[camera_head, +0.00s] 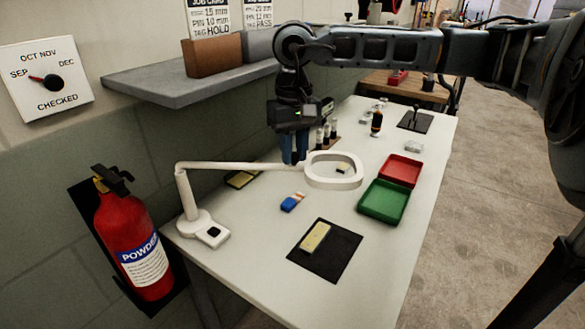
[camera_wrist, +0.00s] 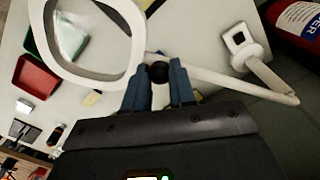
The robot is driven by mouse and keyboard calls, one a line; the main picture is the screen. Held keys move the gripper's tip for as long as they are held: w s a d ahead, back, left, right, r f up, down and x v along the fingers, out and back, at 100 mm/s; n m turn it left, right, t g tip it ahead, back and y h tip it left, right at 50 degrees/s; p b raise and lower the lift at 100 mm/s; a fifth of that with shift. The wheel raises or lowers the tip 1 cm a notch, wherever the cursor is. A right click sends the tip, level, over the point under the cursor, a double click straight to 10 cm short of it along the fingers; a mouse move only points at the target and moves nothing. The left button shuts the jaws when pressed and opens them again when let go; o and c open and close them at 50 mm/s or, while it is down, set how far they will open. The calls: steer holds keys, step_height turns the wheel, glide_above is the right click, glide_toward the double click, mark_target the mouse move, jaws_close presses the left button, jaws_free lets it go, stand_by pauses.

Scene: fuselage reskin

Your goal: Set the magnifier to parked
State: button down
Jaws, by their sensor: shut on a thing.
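The magnifier (camera_head: 230,166) is a white lamp-like arm on a base at the table's left edge, with a white ring head (camera_head: 335,186) above the table. The arm rises from the base, bends, and runs right to the ring. My gripper (camera_head: 294,161) comes down from above at the ring's left side, where the arm meets it. In the wrist view, my gripper (camera_wrist: 159,75) has its two blue fingers on either side of a dark round knob (camera_wrist: 158,72) between ring and arm, shut on it. The finger contact is partly hidden.
A grey shelf (camera_head: 165,85) juts over the back left. A red extinguisher (camera_head: 132,225) hangs at left.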

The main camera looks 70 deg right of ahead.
steer(key=d+b, duration=0.1)
steer(key=w+d+n+b, duration=0.1)
steer(key=d, duration=0.1)
steer(key=shift+w+d+n, duration=0.1)
steer(key=shift+n, duration=0.2)
steer(key=c, duration=0.9)
jaws_free()
